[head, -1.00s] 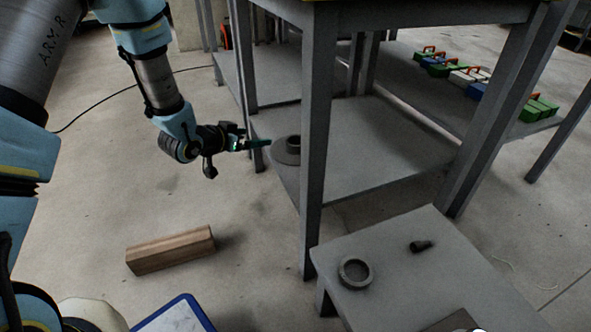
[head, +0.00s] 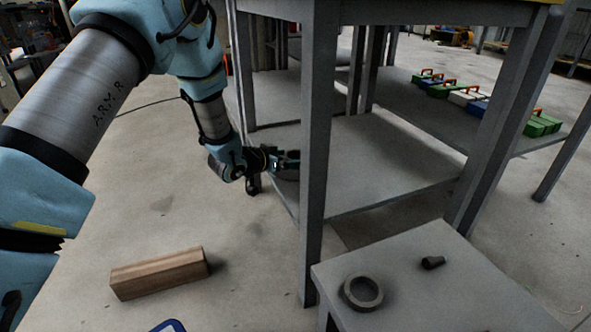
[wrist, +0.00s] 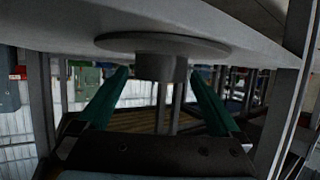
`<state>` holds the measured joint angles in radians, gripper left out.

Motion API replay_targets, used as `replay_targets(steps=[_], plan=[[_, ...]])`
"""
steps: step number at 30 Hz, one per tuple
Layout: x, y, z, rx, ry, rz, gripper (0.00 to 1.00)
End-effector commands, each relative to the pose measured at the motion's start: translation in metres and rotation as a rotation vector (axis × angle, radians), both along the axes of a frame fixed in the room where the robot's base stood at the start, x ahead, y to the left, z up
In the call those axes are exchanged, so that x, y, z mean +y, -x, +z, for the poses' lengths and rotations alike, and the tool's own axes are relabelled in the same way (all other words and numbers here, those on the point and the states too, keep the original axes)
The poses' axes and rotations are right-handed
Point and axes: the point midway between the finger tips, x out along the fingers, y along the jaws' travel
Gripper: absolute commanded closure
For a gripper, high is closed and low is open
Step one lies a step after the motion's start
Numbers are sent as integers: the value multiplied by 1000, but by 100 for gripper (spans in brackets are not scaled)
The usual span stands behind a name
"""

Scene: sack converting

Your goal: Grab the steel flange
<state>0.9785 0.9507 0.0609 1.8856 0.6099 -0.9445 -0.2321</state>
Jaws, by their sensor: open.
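The steel flange shows in the wrist view as a wide flat disc with a round hub (wrist: 161,67). The wrist picture is upside down, so the flange lies on the shelf's surface with its hub standing up. My gripper (wrist: 160,74) is open, with one green finger on each side of the hub. I cannot tell whether either finger touches it. In the head view my gripper (head: 284,163) reaches in over the edge of the lower shelf (head: 385,165), beside the front table leg. The flange is mostly hidden there by the gripper and the leg.
The grey table leg (head: 318,150) stands close to the right of my gripper. A wooden block (head: 158,273) lies on the floor. A low table (head: 420,305) holds a dark ring (head: 362,292) and a small dark part (head: 433,262). Several coloured cases (head: 465,97) sit on a far shelf.

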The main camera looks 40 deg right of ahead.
Motion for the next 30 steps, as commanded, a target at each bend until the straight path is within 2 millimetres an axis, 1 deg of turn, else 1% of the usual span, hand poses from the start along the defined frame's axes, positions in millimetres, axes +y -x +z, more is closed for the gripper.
replay_targets(steps=[1,4,11,12,30], plan=[[-6,0,-7,0,-1,-1,0],[-13,-2,-8,0,-1,0,0],[-15,-2,-7,1,-2,0,0],[-15,-2,-7,1,-2,0,1],[-15,-2,-7,1,-2,0,69]])
